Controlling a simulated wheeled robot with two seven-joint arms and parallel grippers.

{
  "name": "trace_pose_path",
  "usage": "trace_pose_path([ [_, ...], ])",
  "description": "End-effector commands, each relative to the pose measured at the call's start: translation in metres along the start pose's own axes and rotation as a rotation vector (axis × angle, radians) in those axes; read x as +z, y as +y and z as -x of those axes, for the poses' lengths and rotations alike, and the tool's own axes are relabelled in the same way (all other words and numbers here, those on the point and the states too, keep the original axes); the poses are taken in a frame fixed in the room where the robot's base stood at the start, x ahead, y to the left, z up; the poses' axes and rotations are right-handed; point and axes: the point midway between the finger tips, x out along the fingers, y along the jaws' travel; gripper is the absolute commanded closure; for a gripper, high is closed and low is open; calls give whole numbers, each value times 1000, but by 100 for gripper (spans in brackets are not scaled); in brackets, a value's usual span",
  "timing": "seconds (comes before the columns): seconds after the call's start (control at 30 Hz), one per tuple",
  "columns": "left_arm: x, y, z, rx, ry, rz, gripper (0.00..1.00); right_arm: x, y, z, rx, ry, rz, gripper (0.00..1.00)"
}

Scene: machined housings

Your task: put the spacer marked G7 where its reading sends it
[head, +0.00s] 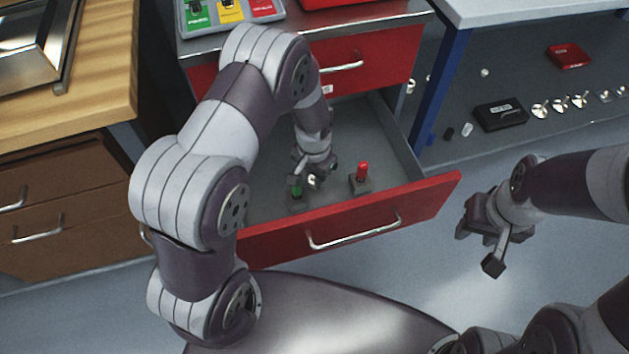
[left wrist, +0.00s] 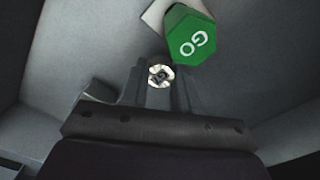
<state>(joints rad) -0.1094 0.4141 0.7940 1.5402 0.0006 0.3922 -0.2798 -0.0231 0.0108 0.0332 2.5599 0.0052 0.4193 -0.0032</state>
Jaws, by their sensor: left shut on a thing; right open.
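My left gripper (head: 314,176) reaches down into the open red drawer (head: 345,222). It is shut on a small bright metal spacer (left wrist: 161,76), which also shows in the head view (head: 313,182). Dark characters are on the spacer's face, too small to read surely. The green GO gauge (left wrist: 190,36) stands in the drawer right beside the spacer; in the head view it is partly hidden (head: 297,190). I cannot tell whether they touch. A red-topped gauge (head: 362,172) stands to the right on the drawer floor. My right gripper (head: 478,248) is open and empty, outside the drawer.
A sorting tray (head: 235,30) with green, yellow and red fields lies on the cabinet top. A shelf at the right holds several metal spacers (head: 560,103), a black box (head: 499,114) and a red box (head: 568,56). A wooden bench (head: 105,60) stands left.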

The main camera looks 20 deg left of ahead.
Motion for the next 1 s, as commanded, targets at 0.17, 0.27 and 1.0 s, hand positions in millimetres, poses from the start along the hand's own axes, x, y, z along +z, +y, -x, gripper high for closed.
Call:
trace_pose_path([
  [0.17,0,0,-15,0,1,0,100,1,0,-6,0,0,0,57],
  [0.27,0,0,-15,0,0,0,100,1,0,-6,0,0,0,57],
  [1.0,-1,0,30,-1,3,1,44,-2,0,16,0,0,0,57],
])
